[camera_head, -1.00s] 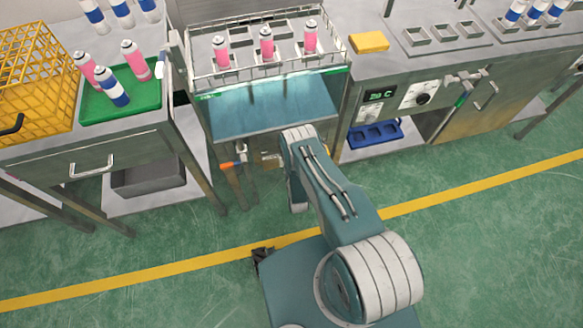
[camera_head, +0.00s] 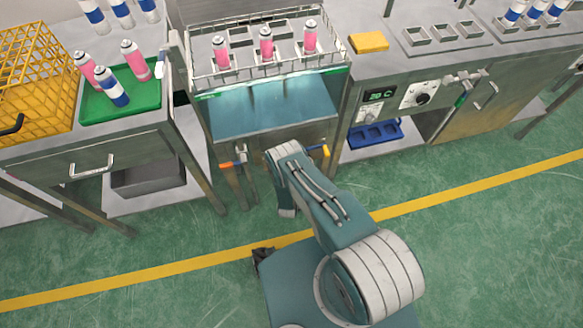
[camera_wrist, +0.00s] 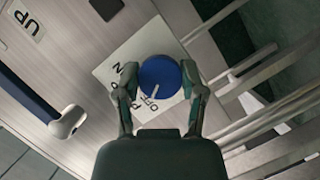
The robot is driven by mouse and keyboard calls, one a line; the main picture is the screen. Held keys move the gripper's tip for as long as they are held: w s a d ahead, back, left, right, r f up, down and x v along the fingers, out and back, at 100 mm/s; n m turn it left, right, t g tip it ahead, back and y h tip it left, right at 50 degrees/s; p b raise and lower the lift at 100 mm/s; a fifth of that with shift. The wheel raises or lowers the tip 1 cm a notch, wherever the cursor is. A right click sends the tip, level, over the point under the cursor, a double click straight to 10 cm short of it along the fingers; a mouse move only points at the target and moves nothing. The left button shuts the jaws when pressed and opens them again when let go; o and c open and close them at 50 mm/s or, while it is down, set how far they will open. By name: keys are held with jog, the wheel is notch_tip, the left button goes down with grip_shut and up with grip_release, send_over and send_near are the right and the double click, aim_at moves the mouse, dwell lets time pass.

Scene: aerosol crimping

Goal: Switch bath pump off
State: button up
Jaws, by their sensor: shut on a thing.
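In the wrist view a round blue knob (camera_wrist: 160,76) with a white pointer sits on a pale label plate (camera_wrist: 113,66). The plate carries the letters OFF and other partly hidden lettering. The pointer is aimed down and slightly left, toward OFF. My gripper (camera_wrist: 158,84) has one finger on each side of the knob and is shut on it. In the head view my own arm hides the knob and the gripper, in front of the steel water bath (camera_head: 275,108).
In the head view orange (camera_head: 227,166) and yellow (camera_head: 322,150) valve handles sit below the bath. A basket with pink cans (camera_head: 266,42) stands over it.

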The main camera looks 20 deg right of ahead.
jog(key=shift+w+a, duration=0.1)
jog(key=shift+a, duration=0.1)
dwell(0.3)
jog(key=o, duration=1.1)
jog(key=shift+o, duration=0.2)
jog(key=shift+a, duration=0.1)
jog(key=v, duration=1.2)
jog(key=shift+f, duration=0.1)
